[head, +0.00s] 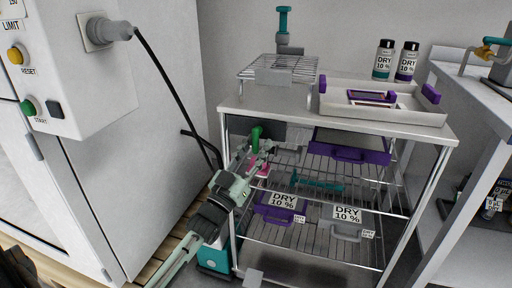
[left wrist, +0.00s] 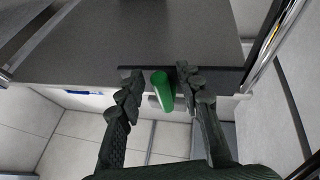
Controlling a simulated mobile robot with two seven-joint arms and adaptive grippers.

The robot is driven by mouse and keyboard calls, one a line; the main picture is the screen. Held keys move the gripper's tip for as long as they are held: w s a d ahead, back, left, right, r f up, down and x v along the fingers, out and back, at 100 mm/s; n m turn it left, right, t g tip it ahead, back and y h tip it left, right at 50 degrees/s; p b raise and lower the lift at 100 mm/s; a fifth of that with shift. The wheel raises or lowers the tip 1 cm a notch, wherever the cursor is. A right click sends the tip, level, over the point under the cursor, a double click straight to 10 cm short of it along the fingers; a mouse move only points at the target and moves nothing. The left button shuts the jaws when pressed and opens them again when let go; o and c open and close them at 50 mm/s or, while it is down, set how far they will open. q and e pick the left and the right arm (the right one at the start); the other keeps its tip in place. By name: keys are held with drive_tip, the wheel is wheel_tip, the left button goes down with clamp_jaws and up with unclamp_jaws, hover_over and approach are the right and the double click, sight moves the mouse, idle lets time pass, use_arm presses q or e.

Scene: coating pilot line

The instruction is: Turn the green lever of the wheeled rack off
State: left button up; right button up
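The green lever (head: 256,134) is at the upper left front of the wheeled rack (head: 340,118), just under its top shelf. In the left wrist view the lever (left wrist: 162,92) shows as a green bar between my two dark fingers. My left gripper (head: 253,156) reaches up to it from below in the head view. In the left wrist view the gripper (left wrist: 160,84) is open, with a finger on each side of the lever and gaps visible. Contact cannot be told. The fingers partly hide the lever's lower part in the head view. My right gripper is not in view.
A wire rack (head: 278,66), a white tray (head: 384,112) and two bottles (head: 384,60) are on top. Purple-handled cases (head: 280,209) and a teal tool (head: 318,183) lie on the wire shelves. A white cabinet (head: 130,170) stands close on the left, a bench (head: 470,110) on the right.

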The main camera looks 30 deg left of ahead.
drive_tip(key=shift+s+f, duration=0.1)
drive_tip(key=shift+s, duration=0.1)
use_arm(q)
drive_tip(key=shift+s, duration=0.15)
drive_tip(key=v, duration=1.1)
drive_tip(key=shift+s+f, duration=0.2)
drive_tip(key=shift+s, duration=0.15)
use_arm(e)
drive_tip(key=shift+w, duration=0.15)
use_arm(q)
drive_tip(key=s+d+f+g+y+p, duration=0.1)
drive_tip(key=d+f+g, duration=0.1)
drive_tip(key=f+g, duration=0.6)
drive_tip(key=s+d+f+g, duration=0.2)
drive_tip(key=f+g, duration=0.1)
drive_tip(key=f, duration=1)
drive_tip(key=s+d+f+g, duration=0.1)
drive_tip(key=s+f+g, duration=0.3)
drive_tip(key=s, duration=0.3)
drive_tip(key=s+d+f+m+g, duration=0.1)
drive_tip(key=s+f+g, duration=0.3)
drive_tip(key=s, duration=0.3)
drive_tip(key=shift+s+d+m+g+y+p, duration=0.2)
drive_tip(key=shift+d+m+g+y+p, duration=0.1)
drive_tip(key=shift+g+y+p, duration=0.15)
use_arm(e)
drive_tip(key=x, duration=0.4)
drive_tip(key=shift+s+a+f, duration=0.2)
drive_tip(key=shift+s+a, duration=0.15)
